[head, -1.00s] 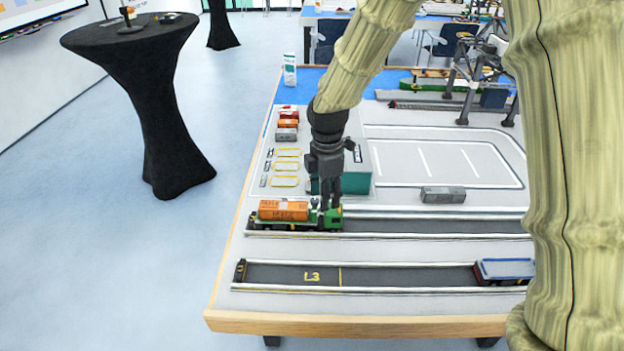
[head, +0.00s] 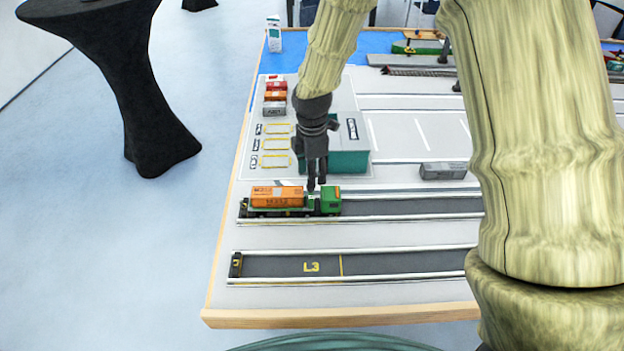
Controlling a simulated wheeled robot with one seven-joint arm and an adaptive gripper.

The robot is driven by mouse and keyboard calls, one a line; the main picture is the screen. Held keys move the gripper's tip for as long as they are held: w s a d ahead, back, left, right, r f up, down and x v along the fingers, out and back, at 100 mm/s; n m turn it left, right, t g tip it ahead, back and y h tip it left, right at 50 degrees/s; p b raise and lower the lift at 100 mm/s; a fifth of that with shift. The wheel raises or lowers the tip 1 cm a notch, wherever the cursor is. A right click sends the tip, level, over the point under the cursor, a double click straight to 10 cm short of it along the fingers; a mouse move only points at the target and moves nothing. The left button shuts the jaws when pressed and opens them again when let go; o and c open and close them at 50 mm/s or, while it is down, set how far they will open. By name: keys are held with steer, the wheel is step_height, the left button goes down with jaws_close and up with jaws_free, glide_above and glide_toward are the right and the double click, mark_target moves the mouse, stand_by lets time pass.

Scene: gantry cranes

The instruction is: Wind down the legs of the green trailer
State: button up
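The green truck's cab (head: 330,201) stands in the upper lane at its left end, facing right. Behind it is the green trailer (head: 262,213), carrying an orange container (head: 277,196). The trailer's legs are too small to make out. My gripper (head: 316,186) points down, with its fingertips over the gap between container and cab. The fingers look close together, with nothing visible between them. I cannot tell whether they touch the truck.
A teal-sided building block (head: 349,162) stands right behind my gripper. A grey container (head: 443,171) lies to the right. Lane L3 (head: 400,265) is clear where visible. Small containers (head: 275,97) stand at the back left. My arm hides the table's right side.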

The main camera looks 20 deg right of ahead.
steer(key=f, duration=0.1)
steer(key=w+f, duration=0.1)
steer(key=f, duration=0.1)
steer(key=shift+w+f, duration=0.25)
steer(key=shift+w, duration=0.15)
steer(key=shift+s+f, duration=0.1)
steer(key=shift+f, duration=0.2)
steer(key=shift+s+f+p, duration=0.15)
steer(key=shift+s+p, duration=0.2)
steer(key=shift+s, duration=0.4)
steer(key=shift+w+f, duration=0.5)
steer(key=shift+w, duration=0.05)
steer(key=shift+s+r, duration=0.25)
steer(key=shift+s, duration=0.05)
steer(key=c, duration=0.4)
steer(key=shift+f, duration=0.1)
jaws_close()
